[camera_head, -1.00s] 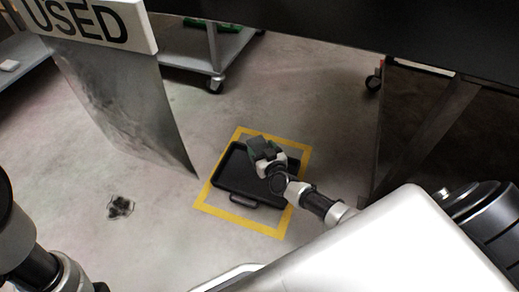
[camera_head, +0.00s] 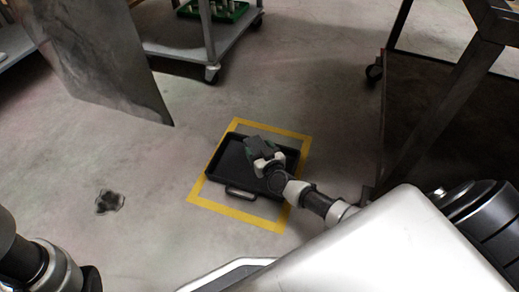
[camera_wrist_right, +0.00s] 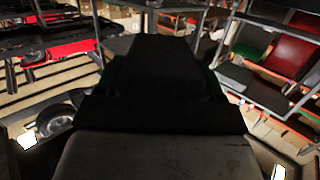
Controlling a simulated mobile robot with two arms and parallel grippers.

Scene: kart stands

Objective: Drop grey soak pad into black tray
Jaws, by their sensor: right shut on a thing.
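The black tray (camera_head: 226,166) lies flat on the floor inside a yellow tape square, its handle towards me. My right gripper (camera_head: 262,155) is over the tray in the head view. It is shut on a dark grey block-like piece, the grey soak pad (camera_head: 257,146). The pad shows against the tray; I cannot tell how high above the tray floor it is. In the right wrist view a dark shape and a grey surface fill the middle and bottom, too dark to tell pad from gripper. Part of my left arm shows at the lower left; its gripper is out of view.
Yellow tape (camera_head: 240,213) surrounds the tray. A dark stain (camera_head: 110,202) is on the open floor to the left. A hanging grey panel (camera_head: 105,62) is at the upper left, a wheeled cart (camera_head: 190,40) behind, and a dark metal frame (camera_head: 440,120) at the right.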

